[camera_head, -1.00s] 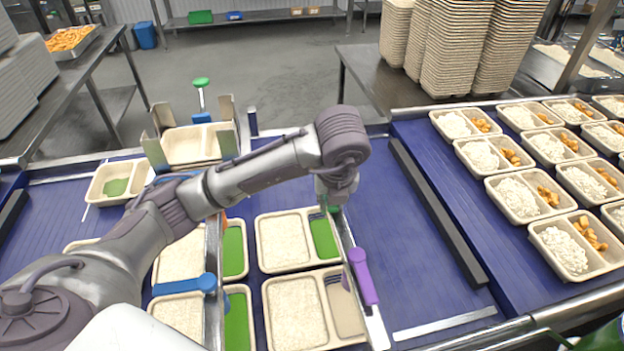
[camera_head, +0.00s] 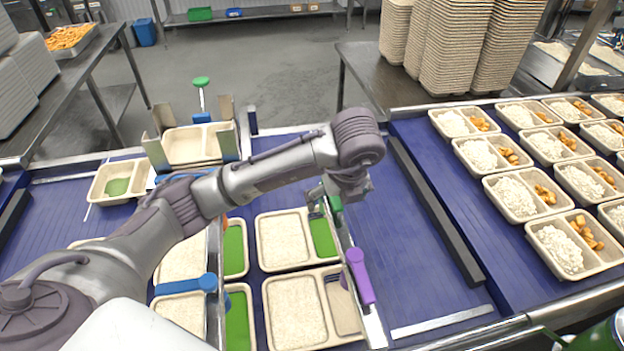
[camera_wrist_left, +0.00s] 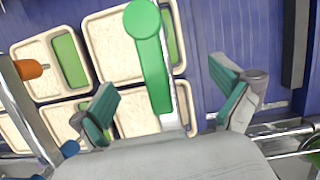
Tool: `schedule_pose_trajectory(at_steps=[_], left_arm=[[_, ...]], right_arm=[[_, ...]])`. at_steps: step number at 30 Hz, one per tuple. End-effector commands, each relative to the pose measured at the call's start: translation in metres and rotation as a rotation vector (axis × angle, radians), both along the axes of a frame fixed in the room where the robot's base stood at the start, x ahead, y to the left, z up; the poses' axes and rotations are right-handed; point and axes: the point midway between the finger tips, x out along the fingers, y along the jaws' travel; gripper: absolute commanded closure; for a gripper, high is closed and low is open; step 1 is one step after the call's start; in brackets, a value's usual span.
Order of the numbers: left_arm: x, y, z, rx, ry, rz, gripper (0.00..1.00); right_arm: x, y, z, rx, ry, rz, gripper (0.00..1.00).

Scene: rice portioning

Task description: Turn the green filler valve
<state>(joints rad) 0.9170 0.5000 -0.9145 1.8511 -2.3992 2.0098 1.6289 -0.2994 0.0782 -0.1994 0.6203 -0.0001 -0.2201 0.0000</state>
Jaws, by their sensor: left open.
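The green filler valve (camera_head: 335,203) sits on the metal rail above the trays, partly hidden under my left gripper (camera_head: 345,187) in the head view. In the left wrist view it is a long green lever (camera_wrist_left: 154,75) with a round knob at its far end. The fingers of my left gripper (camera_wrist_left: 163,80) are open, one on each side of the lever, with gaps. Neither finger appears to touch it. My right gripper is not in view.
A purple lever (camera_head: 361,277) is on the same rail, nearer. A blue lever (camera_head: 186,284) and an orange knob (camera_wrist_left: 30,69) are on the rail to the left. Trays with rice (camera_head: 284,238) lie below. A dark divider bar (camera_head: 435,210) stands to the right.

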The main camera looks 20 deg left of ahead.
Motion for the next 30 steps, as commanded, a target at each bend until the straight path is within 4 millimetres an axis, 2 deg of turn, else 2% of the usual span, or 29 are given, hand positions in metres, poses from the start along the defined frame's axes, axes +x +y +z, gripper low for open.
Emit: schedule_pose_trajectory(at_steps=[8, 30], left_arm=[[-0.001, 0.000, 0.005, 0.000, 0.000, 0.000, 0.00], [-0.017, -0.014, 0.076, 0.000, 0.000, -0.001, 0.00]], right_arm=[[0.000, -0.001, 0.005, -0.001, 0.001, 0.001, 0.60], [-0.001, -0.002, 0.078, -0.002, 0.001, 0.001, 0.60]])
